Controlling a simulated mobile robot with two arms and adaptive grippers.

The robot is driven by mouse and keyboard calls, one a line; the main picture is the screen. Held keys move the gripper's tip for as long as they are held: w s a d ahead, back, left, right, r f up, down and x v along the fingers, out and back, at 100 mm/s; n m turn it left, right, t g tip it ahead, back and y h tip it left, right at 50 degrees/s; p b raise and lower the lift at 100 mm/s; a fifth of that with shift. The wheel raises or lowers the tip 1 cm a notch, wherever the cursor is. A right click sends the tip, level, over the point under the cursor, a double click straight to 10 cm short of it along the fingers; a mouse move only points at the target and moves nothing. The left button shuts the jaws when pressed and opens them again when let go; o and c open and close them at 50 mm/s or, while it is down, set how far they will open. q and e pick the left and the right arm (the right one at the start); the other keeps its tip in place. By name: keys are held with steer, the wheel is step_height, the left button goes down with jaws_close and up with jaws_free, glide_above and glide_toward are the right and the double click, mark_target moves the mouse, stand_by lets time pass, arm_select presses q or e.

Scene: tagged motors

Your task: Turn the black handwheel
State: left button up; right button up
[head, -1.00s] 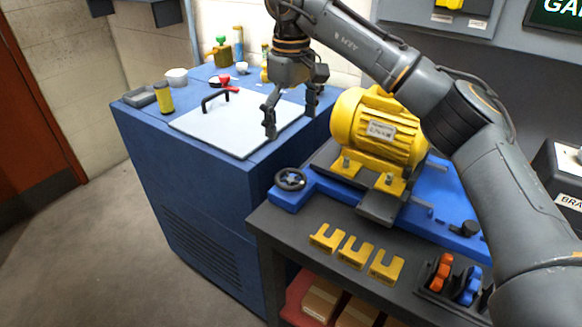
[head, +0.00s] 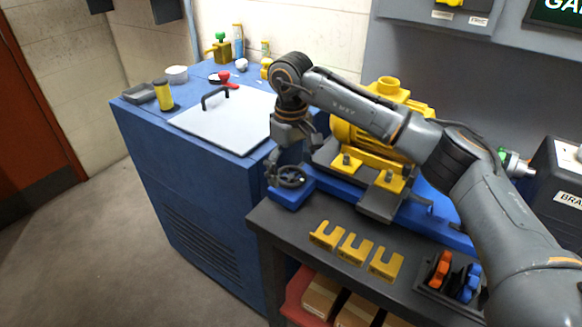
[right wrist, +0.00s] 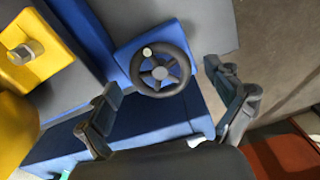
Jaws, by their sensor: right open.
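The black handwheel (head: 290,177) sits on the left end of the blue motor base (head: 330,178). In the right wrist view the handwheel (right wrist: 160,71) shows its dark rim, spokes and a small light knob at its upper left. My right gripper (head: 287,163) is over the handwheel, and in the right wrist view its fingers (right wrist: 170,92) are spread apart, one to each side of the wheel. The fingers hold nothing, and I cannot tell whether either touches the rim. My left gripper is not in view.
The yellow motor (head: 350,135) stands just right of the wheel, partly behind my right arm. A blue cabinet (head: 200,190) with a white panel (head: 225,120) is at left. Yellow slotted shims (head: 355,248) lie on the dark bench (head: 290,230). Orange and blue items (head: 440,270) stand at front right.

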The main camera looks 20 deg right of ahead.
steer(key=shift+c, duration=0.5)
steer(key=c, duration=1.1)
steer(key=shift+o, duration=0.2)
